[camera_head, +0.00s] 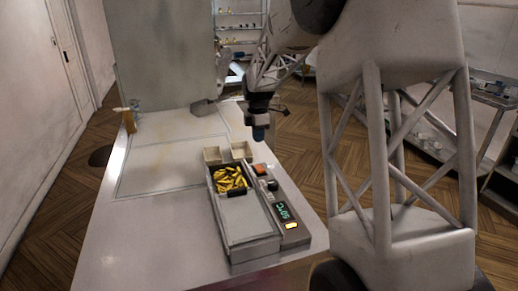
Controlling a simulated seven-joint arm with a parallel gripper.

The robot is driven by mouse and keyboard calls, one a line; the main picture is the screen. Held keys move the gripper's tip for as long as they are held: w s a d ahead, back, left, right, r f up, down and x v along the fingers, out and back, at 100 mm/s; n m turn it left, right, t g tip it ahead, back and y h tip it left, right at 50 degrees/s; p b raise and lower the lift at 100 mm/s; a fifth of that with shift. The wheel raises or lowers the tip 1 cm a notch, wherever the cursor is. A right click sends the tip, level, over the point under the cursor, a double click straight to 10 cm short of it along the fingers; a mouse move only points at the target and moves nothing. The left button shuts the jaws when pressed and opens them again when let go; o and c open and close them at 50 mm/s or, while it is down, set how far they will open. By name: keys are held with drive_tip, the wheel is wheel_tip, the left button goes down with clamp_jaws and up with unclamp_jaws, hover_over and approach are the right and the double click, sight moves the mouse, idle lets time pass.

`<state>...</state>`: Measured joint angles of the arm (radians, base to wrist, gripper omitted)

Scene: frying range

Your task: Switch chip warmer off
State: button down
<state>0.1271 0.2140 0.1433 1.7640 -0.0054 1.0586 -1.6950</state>
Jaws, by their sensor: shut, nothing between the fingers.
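The chip warmer (248,228) is a long grey unit on the counter, with yellow chips (231,178) in a tray at its far end. Its control panel (284,205) runs along the right side. The panel has an orange-red part (260,169) at the far end, a dark knob (272,186), a lit green display (283,212) and a glowing orange-yellow button (291,226) near the front. My gripper (259,134) is shut and empty, pointing down above the far end of the panel, apart from it. Its fingertips are small and dark blue.
Small pale containers (213,155) stand behind the chips. The pale counter (150,215) is clear to the left. A grey panel stands at the back left, with a small brown-yellow item (129,121) near it. Shelving (238,28) is beyond.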

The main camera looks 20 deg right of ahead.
drive_tip(key=shift+w+r, duration=0.15)
drive_tip(key=shift+r, duration=0.8)
drive_tip(key=shift+w+r, duration=0.15)
drive_tip(key=shift+r, duration=0.8)
drive_tip(key=shift+s+r, duration=0.1)
drive_tip(key=s+a+r+m+t, duration=0.1)
drive_tip(key=s+a+r+m, duration=0.15)
drive_tip(key=s, duration=0.55)
drive_tip(key=s+a+r+m, duration=0.2)
drive_tip(key=s+m, duration=0.2)
drive_tip(key=s, duration=0.5)
drive_tip(key=s+a+r+m+t, duration=0.1)
drive_tip(key=s+a+r+m, duration=0.15)
drive_tip(key=s, duration=0.55)
drive_tip(key=s+a+f+m, duration=0.1)
drive_tip(key=s+f+m, duration=0.1)
drive_tip(key=s, duration=0.6)
drive_tip(key=s+f+m, duration=0.2)
drive_tip(key=s+m, duration=0.2)
drive_tip(key=s, duration=0.4)
drive_tip(key=s+a+f+m+t, duration=0.1)
drive_tip(key=s+f+m, duration=0.1)
drive_tip(key=s, duration=0.6)
drive_tip(key=shift+a+f+m, duration=0.15)
drive_tip(key=shift+a+m, duration=0.2)
drive_tip(key=shift+m, duration=0.25)
